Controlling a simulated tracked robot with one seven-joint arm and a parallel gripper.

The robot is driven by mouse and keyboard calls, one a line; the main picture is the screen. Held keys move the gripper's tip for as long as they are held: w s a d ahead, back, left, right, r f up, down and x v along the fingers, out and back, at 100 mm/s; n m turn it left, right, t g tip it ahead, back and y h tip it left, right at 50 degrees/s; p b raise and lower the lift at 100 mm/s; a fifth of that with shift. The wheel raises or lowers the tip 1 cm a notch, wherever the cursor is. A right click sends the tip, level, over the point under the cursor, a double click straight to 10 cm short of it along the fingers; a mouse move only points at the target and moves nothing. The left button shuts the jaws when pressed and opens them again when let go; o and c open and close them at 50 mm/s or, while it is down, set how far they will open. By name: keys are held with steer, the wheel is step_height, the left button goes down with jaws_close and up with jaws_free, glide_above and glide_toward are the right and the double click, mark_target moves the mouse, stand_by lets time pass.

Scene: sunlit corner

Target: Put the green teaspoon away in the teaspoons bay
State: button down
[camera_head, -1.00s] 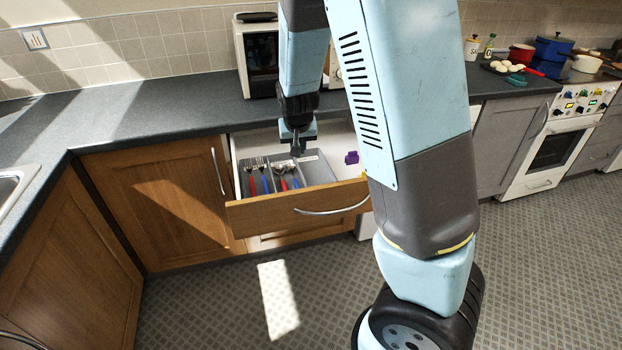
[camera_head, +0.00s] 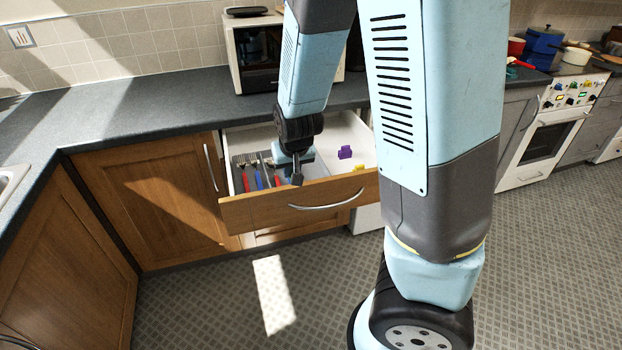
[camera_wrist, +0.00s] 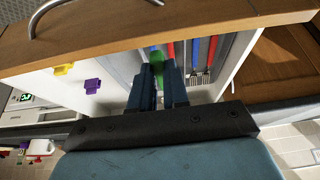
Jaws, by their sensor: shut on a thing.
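In the wrist view, my gripper (camera_wrist: 158,86) is shut on the green teaspoon (camera_wrist: 156,56), whose green part shows at the fingertips. The rest of the teaspoon is hidden by the fingers. It is over the grey cutlery tray (camera_wrist: 118,66), beside the bays with red and blue handles. I cannot tell whether the teaspoon touches the tray floor. In the head view, my gripper (camera_head: 297,174) points down into the open drawer (camera_head: 270,212), near its front, and hides the tray's right part. No bay label is readable.
A purple item (camera_head: 344,152) and a yellow item (camera_head: 358,168) are in the drawer right of the tray. Forks with red and blue handles (camera_head: 258,179) fill the tray's left bays. The wooden drawer front stands close to my gripper. The worktop (camera_head: 130,125) behind is mostly clear.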

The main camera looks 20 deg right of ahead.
steer(key=shift+w+d+f, duration=1.45)
steer(key=shift+d+f, duration=0.2)
steer(key=shift+w+d+f, duration=1.4)
steer(key=shift+d+f, duration=0.2)
steer(key=shift+d, duration=0.1)
steer(key=shift+w+d+f, duration=1.45)
steer(key=shift+d+f, duration=0.2)
steer(key=shift+f, duration=1.4)
steer(key=shift+s+f, duration=0.1)
steer(key=shift+f, duration=0.35)
